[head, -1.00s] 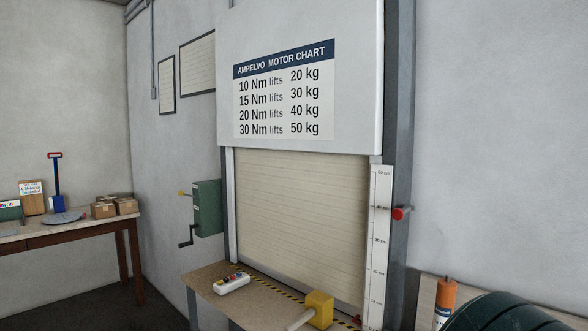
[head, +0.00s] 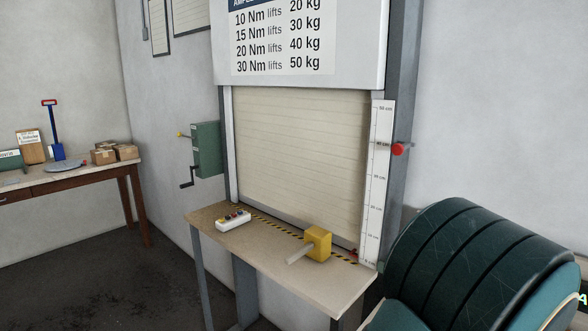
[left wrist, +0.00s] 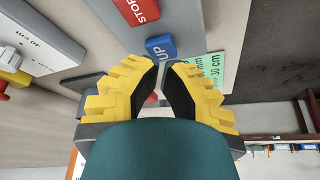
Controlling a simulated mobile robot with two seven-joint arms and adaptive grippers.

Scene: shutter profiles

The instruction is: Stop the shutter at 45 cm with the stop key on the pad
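The cream shutter (head: 300,150) hangs in its frame, its lower edge down near the ledge with the striped strip. A white scale (head: 378,185) marked in cm stands along its right side. A white pad (head: 233,220) with several coloured keys lies on the ledge at the left. In the left wrist view, a red STOP key (left wrist: 138,10) and a blue UP key (left wrist: 160,46) show beyond the yellow fingers of my left gripper (left wrist: 161,70). A narrow gap separates its tips, with nothing visible between them; contact with the keys cannot be told. My right gripper is not in view.
A yellow block with a handle (head: 318,243) stands on the ledge (head: 270,255). A red knob (head: 397,149) sticks out beside the scale. A green crank box (head: 206,150) is on the wall. A wooden table (head: 75,177) with boxes stands at the left.

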